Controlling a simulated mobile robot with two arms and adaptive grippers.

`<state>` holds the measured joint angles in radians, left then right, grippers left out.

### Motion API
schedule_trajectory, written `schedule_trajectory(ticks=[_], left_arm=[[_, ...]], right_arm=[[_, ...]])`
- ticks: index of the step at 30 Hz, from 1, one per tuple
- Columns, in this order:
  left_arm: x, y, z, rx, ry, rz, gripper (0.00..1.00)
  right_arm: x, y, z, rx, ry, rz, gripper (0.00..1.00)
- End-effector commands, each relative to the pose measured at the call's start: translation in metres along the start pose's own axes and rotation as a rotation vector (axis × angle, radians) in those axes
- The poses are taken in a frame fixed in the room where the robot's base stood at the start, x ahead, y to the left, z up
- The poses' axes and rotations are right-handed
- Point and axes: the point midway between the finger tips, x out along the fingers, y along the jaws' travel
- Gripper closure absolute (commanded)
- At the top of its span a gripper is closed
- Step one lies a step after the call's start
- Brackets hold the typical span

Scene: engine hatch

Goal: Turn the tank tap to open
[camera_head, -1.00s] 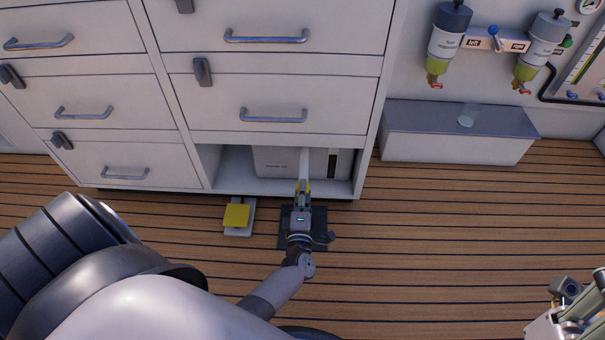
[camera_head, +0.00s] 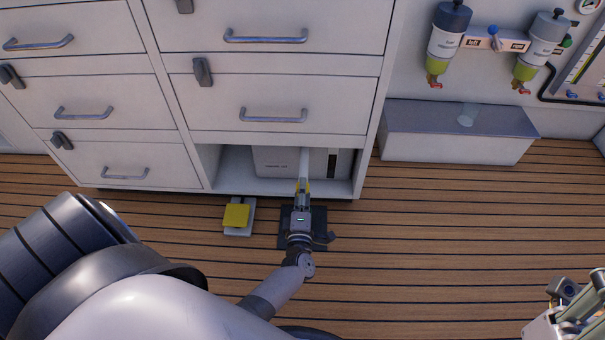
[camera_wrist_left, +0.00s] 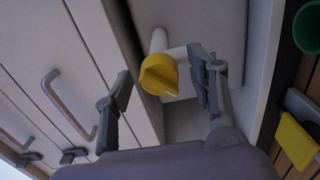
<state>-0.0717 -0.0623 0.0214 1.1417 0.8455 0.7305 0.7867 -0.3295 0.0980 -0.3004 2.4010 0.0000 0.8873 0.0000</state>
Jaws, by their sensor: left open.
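The tank tap, a round yellow knob (camera_wrist_left: 159,75) with a white mark, sits on a pale pipe in the left wrist view. The pale tank (camera_head: 272,161) is in the open bay under the drawers. My left gripper (camera_wrist_left: 160,92) is open, with its two fingers on either side of the knob and a visible gap at the left. I cannot tell whether the right finger touches it. In the head view the left gripper (camera_head: 303,190) reaches into the bay's front and mostly hides the knob. My right gripper (camera_head: 566,300) is partly in view at the lower right corner, its fingers unclear.
A yellow pedal (camera_head: 236,215) lies on the floor left of my left gripper, and a dark mat (camera_head: 318,240) lies under my wrist. Drawers with handles (camera_head: 273,116) stand above the bay. A grey-topped box (camera_head: 455,130) is to the right.

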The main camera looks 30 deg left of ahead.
Motion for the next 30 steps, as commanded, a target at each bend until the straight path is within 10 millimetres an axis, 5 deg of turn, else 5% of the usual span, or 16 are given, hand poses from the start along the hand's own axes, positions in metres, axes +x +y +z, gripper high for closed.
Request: schedule_trajectory(ticks=[7, 21, 30], left_arm=[[-0.011, 0.0, 0.0, -0.002, 0.0, -0.001, 0.48], [-0.102, -0.001, 0.0, -0.001, 0.0, -0.002, 0.48], [-0.12, 0.0, 0.0, -0.001, 0.0, 0.0, 0.48]], right_arm=[[0.001, 0.0, 0.0, -0.002, 0.003, -0.002, 0.6], [0.001, 0.0, -0.001, -0.001, 0.003, 0.0, 0.6], [0.001, 0.0, -0.001, 0.0, 0.003, 0.0, 0.6]])
